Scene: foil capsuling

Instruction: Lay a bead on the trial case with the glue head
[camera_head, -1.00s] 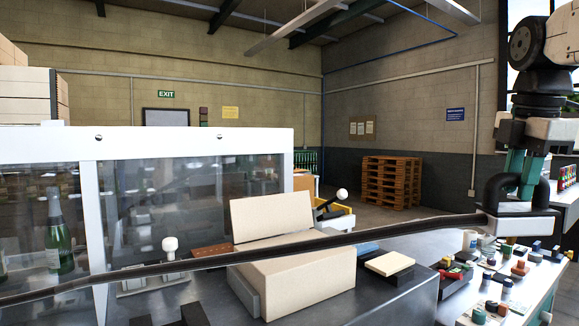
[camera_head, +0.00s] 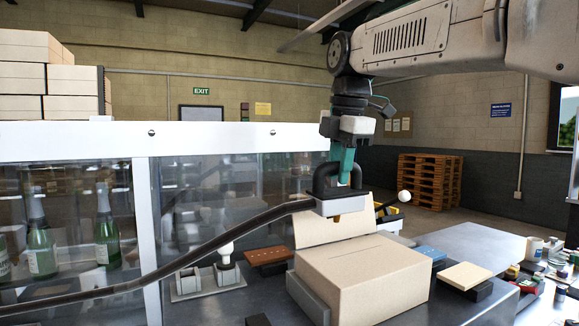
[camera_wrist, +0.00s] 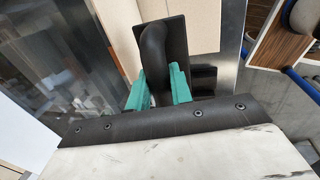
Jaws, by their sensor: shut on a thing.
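My gripper (camera_head: 345,168), with teal fingers, is shut on the black loop handle of the glue head (camera_head: 338,206), a pale block with a small yellowish part underneath. In the wrist view the fingers (camera_wrist: 158,86) clasp the dark handle, with the black top of the glue head (camera_wrist: 177,42) beyond. The trial case (camera_head: 365,278) is a cream carton on the dark bench, with a slit on top and a raised flap (camera_head: 325,231) behind. The glue head hangs in front of part of the flap, above the case's rear; its nozzle tip cannot be judged clearly.
A black hose (camera_head: 220,250) runs left from the glue head past the glass guard (camera_head: 250,185). A grey fixture (camera_head: 205,280) stands left, and a cream pad (camera_head: 465,276) on a dark block right. Small items crowd the far right; the bench right of the flap has bare room.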

